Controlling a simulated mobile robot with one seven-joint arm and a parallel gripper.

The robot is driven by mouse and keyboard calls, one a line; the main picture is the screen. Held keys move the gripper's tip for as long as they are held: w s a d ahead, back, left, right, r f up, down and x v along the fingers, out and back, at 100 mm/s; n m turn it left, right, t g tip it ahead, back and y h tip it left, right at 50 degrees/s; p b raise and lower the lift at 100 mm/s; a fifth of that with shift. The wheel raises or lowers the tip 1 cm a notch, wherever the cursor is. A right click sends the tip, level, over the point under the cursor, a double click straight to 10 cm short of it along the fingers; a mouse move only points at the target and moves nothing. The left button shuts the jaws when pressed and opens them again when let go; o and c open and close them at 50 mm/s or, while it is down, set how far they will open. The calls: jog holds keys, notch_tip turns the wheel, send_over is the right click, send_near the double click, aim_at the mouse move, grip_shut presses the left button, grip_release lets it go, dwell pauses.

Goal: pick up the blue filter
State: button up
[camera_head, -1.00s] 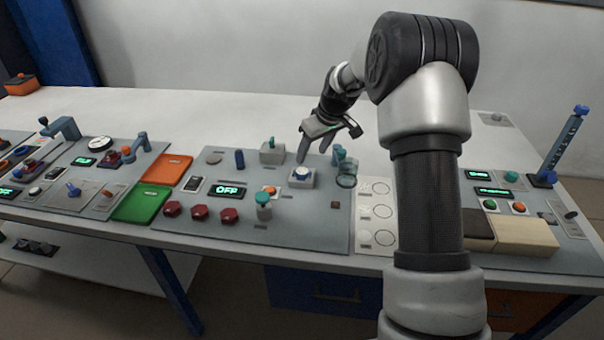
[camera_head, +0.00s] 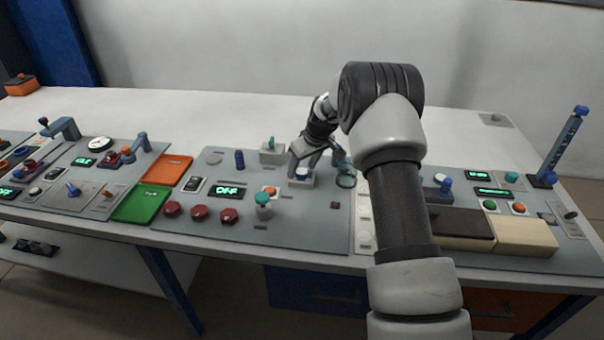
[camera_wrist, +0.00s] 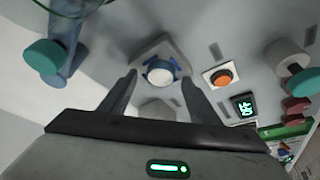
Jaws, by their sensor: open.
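The blue filter (camera_wrist: 160,71) appears to be the round piece with a white top and blue rim, seated in a square grey holder (camera_wrist: 141,56). In the head view the filter (camera_head: 302,171) and its holder are partly hidden by my gripper (camera_head: 306,165). My gripper also shows in the wrist view (camera_wrist: 159,78). It is open and empty, pointing down, with one finger on each side of the filter in the picture. I cannot tell whether the fingertips are level with it or still above it. No contact shows.
A teal-capped post (camera_wrist: 47,58) stands close to one finger. An orange button (camera_wrist: 221,77) and an OFF display (camera_wrist: 243,105) are on the other side. A grey box with a green switch (camera_head: 271,153) and a dark blue peg (camera_head: 239,159) stand nearby.

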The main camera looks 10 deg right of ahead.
jog(key=c, duration=1.2)
